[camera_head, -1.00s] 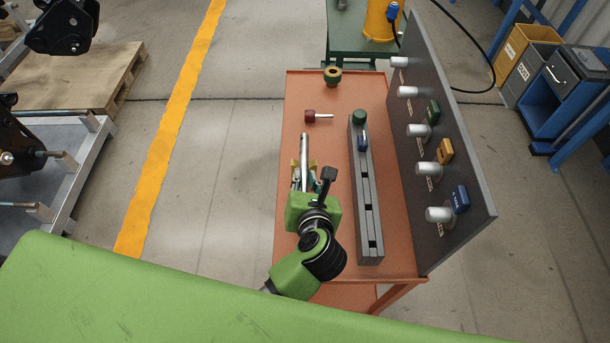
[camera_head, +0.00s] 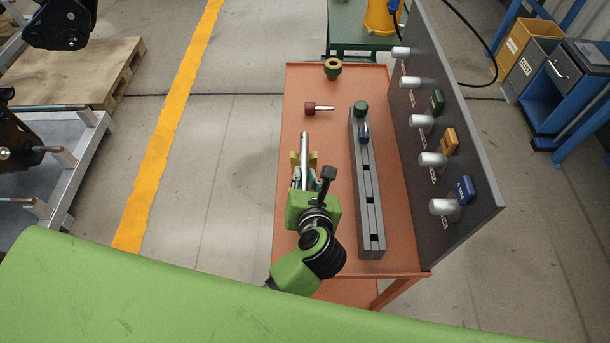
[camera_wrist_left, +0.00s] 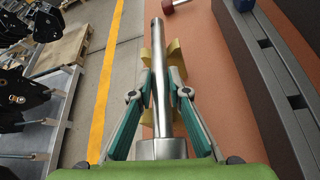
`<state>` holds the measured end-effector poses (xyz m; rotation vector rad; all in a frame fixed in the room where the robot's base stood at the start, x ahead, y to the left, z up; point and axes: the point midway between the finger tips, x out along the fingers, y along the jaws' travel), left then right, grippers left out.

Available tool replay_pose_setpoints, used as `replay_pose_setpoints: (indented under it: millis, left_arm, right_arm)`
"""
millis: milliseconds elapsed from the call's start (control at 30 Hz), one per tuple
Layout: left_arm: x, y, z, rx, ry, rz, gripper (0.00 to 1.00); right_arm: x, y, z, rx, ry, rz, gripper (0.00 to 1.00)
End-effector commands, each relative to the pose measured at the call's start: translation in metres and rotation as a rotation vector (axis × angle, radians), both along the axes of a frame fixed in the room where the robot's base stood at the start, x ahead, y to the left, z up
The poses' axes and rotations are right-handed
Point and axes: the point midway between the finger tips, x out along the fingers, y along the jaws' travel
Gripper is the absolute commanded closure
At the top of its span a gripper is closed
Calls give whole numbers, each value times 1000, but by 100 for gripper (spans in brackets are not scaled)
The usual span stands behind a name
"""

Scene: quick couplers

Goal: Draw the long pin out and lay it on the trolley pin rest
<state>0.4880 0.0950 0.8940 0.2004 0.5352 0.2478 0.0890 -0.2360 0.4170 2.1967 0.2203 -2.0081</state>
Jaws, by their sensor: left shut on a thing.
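The long pin (camera_head: 304,150) is a bare silver rod with a thicker collar (camera_wrist_left: 161,149) at its near end. My left gripper (camera_wrist_left: 160,75) is shut on it, with a teal finger on each side. The pin points away from me over the trolley (camera_head: 340,88), which has an orange top. The yellow pin rest (camera_head: 313,160) has a piece on each side of the pin, and it also shows in the left wrist view (camera_wrist_left: 176,56). I cannot tell whether the pin touches the rest; the fingers hide part of it. My right gripper is not in view.
A red-headed pin (camera_head: 311,107), a green-and-brass ring (camera_head: 333,67) and a long grey slotted block (camera_head: 368,205) are on the trolley. A dark panel with silver couplers (camera_head: 443,206) stands along its right side.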

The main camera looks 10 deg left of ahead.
Motion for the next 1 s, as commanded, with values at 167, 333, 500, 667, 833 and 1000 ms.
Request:
replay_pose_setpoints:
  millis: [167,333,500,667,833,1000]
  left_arm:
    - [1,0,2,0,-7,-1,100]
    - [1,0,-2,0,-7,0,100]
    - [1,0,-5,0,-7,0,100]
    - [1,0,-5,-1,-6,-1,64]
    - [1,0,-6,0,-3,0,64]
    - [-1,0,-11,1,5,0,64]
  right_arm:
    - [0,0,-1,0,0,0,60]
    - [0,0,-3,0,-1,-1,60]
    - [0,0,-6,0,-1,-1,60]
    - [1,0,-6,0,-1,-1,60]
    - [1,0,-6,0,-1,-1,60]
    - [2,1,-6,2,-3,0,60]
